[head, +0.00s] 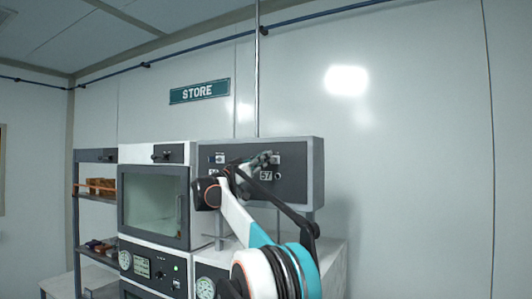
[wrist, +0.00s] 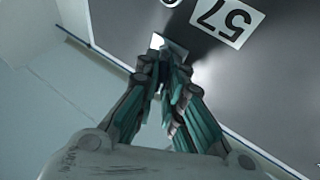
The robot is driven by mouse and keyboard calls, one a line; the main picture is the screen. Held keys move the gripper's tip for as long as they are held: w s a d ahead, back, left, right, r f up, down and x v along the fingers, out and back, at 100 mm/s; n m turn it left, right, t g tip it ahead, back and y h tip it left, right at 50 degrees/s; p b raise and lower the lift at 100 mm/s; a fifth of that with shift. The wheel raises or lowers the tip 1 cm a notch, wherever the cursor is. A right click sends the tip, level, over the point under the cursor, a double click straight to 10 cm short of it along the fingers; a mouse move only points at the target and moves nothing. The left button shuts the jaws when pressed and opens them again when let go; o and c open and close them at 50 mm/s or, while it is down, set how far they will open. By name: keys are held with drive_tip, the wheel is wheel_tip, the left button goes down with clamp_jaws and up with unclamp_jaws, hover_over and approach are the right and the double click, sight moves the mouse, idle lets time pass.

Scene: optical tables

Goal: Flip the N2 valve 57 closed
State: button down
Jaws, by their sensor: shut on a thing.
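The N2 valve 57 sits on the dark panel (head: 293,188), with its label "57" (head: 266,176) just below it. In the head view my gripper (head: 268,160) reaches the panel and covers most of the valve. In the wrist view my gripper (wrist: 172,72) has its teal-padded fingers closed together on the small valve handle, in front of a pale plate (wrist: 160,41). The label "57" (wrist: 227,18) shows upside down beside it. The fingers hide most of the handle, so I cannot tell its exact angle.
The wall right of the panel is clear.

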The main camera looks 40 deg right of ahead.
drive_tip(key=shift+w+r+m+g+p, duration=0.2)
drive_tip(key=shift+m+g+p, duration=0.4)
drive_tip(key=shift+g, duration=0.4)
drive_tip(key=c, duration=2)
unclamp_jaws()
drive_tip(key=shift+f, duration=0.1)
drive_tip(key=v, duration=1.2)
drive_tip(key=shift+w, duration=0.1)
